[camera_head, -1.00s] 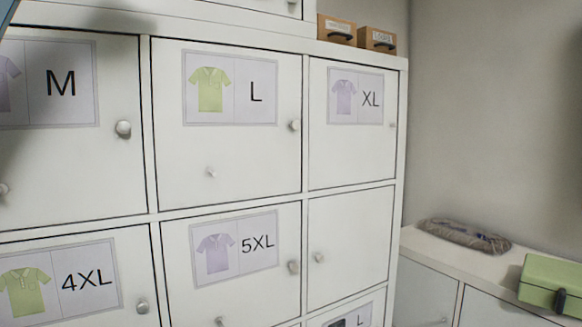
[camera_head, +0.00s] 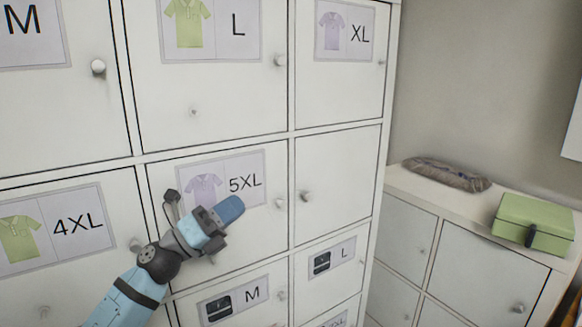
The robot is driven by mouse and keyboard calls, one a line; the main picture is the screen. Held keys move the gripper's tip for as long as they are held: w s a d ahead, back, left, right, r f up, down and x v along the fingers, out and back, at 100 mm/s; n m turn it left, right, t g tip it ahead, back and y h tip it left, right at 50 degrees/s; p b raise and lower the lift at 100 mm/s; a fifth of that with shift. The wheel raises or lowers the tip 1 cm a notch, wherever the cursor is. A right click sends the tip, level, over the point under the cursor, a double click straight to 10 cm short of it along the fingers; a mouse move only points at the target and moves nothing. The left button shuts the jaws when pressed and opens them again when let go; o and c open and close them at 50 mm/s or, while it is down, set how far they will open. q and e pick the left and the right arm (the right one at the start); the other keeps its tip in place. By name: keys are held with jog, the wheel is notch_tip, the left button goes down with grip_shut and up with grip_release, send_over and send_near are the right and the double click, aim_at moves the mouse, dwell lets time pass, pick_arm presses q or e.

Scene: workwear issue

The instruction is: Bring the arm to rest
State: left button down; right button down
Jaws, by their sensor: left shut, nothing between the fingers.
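My left arm (camera_head: 128,296) comes in from the lower left, blue with dark joints. My left gripper (camera_head: 172,198) is in front of the cabinet's 5XL door (camera_head: 180,262), partly covering it. It is shut with nothing in it. Whether it touches the door cannot be told. My right gripper is not in view.
The white locker cabinet (camera_head: 386,100) has closed doors with knobs and shirt-size labels. To the right, a lower white cabinet (camera_head: 455,204) holds a folded bagged garment (camera_head: 447,174) and a green box (camera_head: 535,220). Grey wall stands behind.

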pick_arm(q)
jog(key=s+a+f+n+t+y, duration=0.2)
jog(key=s+f+n+y, duration=0.25)
jog(key=f+n, duration=0.5)
jog(key=s+a+f+n+t+y, duration=0.3)
jog(key=f+n+y, duration=0.2)
jog(key=f+n, duration=0.5)
jog(key=s+a+f+n+t+y, duration=0.2)
jog(key=s+f+n+y, duration=0.25)
jog(key=f+n, duration=0.5)
jog(key=s+a+f+n+g+y+p, duration=0.1)
jog(key=s+f+n+g+y, duration=0.2)
jog(key=s+f, duration=1.4)
jog(key=s+n+g, duration=0.1)
jog(key=n+g, duration=0.3)
jog(key=shift+s+a+f+y, duration=0.2)
jog(key=shift+a+f+y, duration=0.1)
jog(key=shift+a+f, duration=0.1)
